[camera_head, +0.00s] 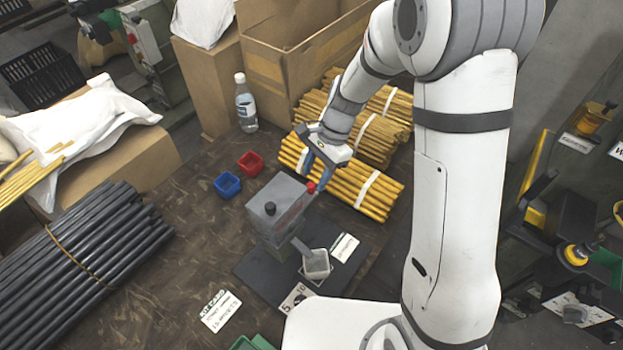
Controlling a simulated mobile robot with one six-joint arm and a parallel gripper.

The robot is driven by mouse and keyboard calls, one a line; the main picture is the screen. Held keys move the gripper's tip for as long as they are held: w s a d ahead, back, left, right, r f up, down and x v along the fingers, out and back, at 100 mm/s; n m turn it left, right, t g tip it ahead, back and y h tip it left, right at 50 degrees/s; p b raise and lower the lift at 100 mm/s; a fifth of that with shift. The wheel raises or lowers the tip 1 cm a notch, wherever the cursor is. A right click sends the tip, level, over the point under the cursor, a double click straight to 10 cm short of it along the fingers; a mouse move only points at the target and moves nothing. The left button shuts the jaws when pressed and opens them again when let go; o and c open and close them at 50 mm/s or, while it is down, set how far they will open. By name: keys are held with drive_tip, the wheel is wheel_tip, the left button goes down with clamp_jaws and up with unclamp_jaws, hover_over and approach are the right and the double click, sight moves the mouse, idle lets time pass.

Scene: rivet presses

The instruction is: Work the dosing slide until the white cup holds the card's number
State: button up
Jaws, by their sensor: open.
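The grey dosing box (279,200) stands on a dark base plate (262,276) on the table. A small chute (301,246) slopes from the box toward the white cup (316,263); the cup's contents are too small to make out. My gripper (314,174) is open, with its blue fingers above and beside the red knob. I cannot tell whether they touch it.
A printed card (220,311) lies front left, a number card (296,298) before the cup, and another label (345,247) right of it. Blue (227,184) and red (251,162) bins and a bottle (245,103) stand behind; yellow rod bundles (375,193) lie behind right.

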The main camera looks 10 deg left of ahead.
sight(306, 196)
drive_tip(key=shift+x, duration=1.3)
clamp_jaws()
